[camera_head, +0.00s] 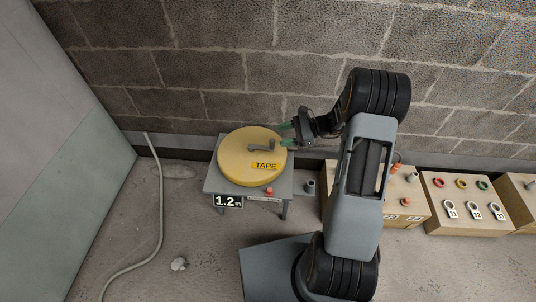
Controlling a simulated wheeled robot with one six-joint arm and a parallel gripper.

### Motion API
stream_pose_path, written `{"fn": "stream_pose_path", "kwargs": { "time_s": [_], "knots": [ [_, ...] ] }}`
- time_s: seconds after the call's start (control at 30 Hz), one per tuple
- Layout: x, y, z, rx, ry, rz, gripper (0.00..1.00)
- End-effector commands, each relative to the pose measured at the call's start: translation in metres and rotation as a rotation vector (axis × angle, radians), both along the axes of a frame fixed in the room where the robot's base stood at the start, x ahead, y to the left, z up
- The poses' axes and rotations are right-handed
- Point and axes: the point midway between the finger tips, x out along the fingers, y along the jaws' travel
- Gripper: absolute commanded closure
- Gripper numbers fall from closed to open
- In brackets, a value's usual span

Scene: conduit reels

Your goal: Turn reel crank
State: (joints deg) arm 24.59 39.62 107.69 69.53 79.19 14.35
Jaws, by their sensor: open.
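A round yellow reel (235,167) marked TAPE lies flat on a small grey table (215,182). A grey crank (262,147) sits on top of the reel, with its knob end toward the right. My gripper (288,134) has green fingertips and is open at the reel's upper right edge. Its fingers point left toward the crank and look apart from it. The height of the fingers above the crank is hard to tell. My arm comes in from the right and hides nothing of the reel.
A sign reading 1.2 (228,201) and a red button (269,191) are at the table's front. Wooden boxes (465,218) with rings and tags stand to the right. A pale hose (158,215) lies left on the floor. A block wall (200,60) stands behind.

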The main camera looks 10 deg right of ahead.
Motion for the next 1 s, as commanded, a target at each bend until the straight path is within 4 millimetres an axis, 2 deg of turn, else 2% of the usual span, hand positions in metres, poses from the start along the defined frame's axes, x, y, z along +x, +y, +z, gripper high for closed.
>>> {"fn": "stream_pose_path", "kwargs": {
  "time_s": [0.03,0.1,0.2,0.3,0.4,0.5,0.63,1.0],
  "knots": [
    [0.010,-0.013,-0.045,0.079,0.038,-0.077,0.48],
    [0.022,-0.027,-0.078,0.173,0.071,-0.172,0.48],
    [0.033,-0.046,-0.117,0.284,0.104,-0.287,0.48],
    [0.039,-0.061,-0.145,0.364,0.124,-0.370,0.48],
    [0.042,-0.071,-0.163,0.415,0.134,-0.425,0.48],
    [0.046,-0.074,-0.173,0.442,0.138,-0.455,0.48],
    [0.054,-0.065,-0.177,0.454,0.140,-0.465,0.48],
    [0.096,-0.009,-0.177,0.452,0.139,-0.463,0.48]
  ]
}}
